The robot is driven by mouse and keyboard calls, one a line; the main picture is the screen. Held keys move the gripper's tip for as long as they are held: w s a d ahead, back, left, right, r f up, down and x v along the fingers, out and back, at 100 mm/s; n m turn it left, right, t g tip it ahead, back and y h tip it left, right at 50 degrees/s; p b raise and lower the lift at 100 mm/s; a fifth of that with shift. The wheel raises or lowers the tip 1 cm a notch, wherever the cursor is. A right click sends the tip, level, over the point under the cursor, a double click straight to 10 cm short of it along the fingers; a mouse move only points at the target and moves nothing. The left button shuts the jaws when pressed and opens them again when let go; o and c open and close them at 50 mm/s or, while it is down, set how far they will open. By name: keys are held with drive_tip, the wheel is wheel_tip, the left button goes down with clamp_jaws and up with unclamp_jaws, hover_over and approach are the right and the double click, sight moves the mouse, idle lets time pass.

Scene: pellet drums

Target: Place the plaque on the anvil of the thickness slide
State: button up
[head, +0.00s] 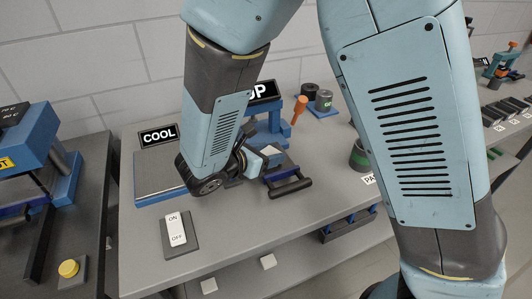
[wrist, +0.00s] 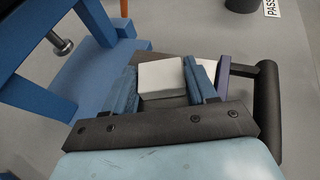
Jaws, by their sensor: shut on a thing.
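In the wrist view my gripper (wrist: 165,88) is shut on the plaque (wrist: 161,76), a small pale slab between its blue finger pads. The slide (wrist: 266,112), with a dark bar handle, is below and to the right; its handle also shows in the head view (head: 290,189). The plaque hangs over or close to the slide; I cannot tell if they touch. A pale patch (wrist: 208,68) beyond the right finger is unclear. The anvil is not clearly visible, hidden by my gripper. In the head view my gripper (head: 250,163) is at the slide, partly hidden by my wrist.
A blue frame (wrist: 35,35) with a metal plunger stands close left of my gripper in the wrist view.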

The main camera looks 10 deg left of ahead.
drive_tip(key=o, duration=1)
drive_tip(key=shift+o, duration=0.2)
drive_tip(key=v, duration=1.2)
drive_tip(key=shift+r, duration=0.15)
